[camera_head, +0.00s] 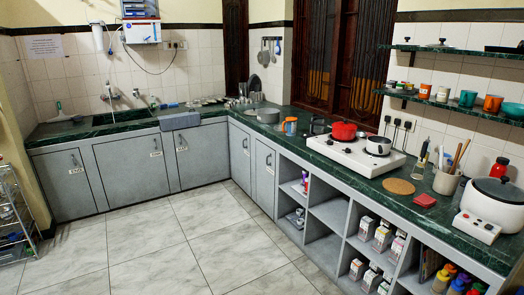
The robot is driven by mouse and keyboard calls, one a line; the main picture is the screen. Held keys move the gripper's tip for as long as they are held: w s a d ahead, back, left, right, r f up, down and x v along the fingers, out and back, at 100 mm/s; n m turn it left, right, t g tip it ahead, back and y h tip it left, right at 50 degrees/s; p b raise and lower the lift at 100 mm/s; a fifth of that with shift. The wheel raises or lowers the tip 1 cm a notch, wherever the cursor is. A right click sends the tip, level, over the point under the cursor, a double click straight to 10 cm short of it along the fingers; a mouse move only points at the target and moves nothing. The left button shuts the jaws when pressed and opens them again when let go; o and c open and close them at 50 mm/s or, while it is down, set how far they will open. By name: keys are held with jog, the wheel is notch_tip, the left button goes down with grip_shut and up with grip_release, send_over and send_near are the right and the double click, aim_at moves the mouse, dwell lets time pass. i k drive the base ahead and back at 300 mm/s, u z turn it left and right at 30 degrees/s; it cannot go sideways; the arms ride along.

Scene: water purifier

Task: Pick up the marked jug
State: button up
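No mark on any jug can be made out at this size. Some small cups or metal vessels (245,101) stand at the far back corner of the counter, too small to tell apart. My gripper and arm are not in view.
The L-shaped green counter (222,113) runs over grey cabinets (131,171). A rice cooker (492,205) stands at right, a wire rack (14,215) at left. The tiled floor (165,245) is clear.

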aim_at(290, 122)
jog(key=z, duration=0.35)
jog(key=i, duration=1.95)
jog(key=u, duration=0.55)
jog(key=i, duration=0.8)
jog(key=u, duration=0.95)
jog(key=i, duration=0.8)
jog(key=u, duration=0.4)
